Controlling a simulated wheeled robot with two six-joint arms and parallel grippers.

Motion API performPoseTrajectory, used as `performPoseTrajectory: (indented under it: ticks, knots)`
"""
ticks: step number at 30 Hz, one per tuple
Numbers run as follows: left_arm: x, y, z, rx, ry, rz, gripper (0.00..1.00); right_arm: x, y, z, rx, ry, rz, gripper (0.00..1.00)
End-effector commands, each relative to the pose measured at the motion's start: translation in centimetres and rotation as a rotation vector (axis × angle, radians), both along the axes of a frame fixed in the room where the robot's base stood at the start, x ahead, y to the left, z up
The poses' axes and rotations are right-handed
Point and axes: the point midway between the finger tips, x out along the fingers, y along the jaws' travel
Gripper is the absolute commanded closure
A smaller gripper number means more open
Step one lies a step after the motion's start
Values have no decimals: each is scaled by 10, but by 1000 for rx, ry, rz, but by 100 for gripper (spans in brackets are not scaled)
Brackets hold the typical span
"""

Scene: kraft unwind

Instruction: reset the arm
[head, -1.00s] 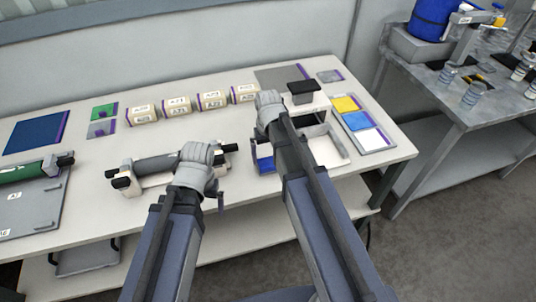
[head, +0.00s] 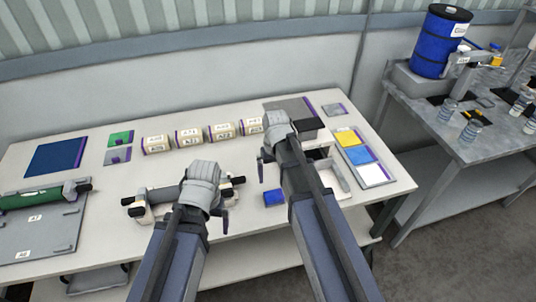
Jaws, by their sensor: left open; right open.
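My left gripper (head: 222,195) is at the near middle of the table (head: 110,185), over the right part of a grey roller (head: 160,196) with black ends on pale supports. It is open, and its hand hides part of the roller. My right gripper (head: 284,150) is further right, by a black block (head: 311,124) and a white open frame (head: 338,172). It is open and its arm hides much of the frame. I see nothing held in either gripper.
A blue box (head: 273,198) sits beside my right arm. Several labelled cream rolls (head: 188,138) line the back. A green roll (head: 35,199) lies on a grey board (head: 38,232) at left. A tray of coloured cards (head: 375,174) is at right. Bare tabletop lies left of the roller.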

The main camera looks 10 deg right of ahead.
Motion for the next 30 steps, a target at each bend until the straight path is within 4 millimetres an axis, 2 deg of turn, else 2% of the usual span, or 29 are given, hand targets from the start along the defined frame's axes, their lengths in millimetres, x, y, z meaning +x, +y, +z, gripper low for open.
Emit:
performPoseTrajectory:
  ticks: [5, 11, 30]
  knots:
    - [0, 0, -6, 0, 0, 0, 2, 0, 0, -6, 0, 0, 0, 0]
    - [0, 0, -23, 0, 0, 0, 2, 0, 0, -22, 0, 0, 0, 0]
    - [0, 0, -103, 0, 0, 0, 2, 0, 0, -103, 0, 0, 0, 0]
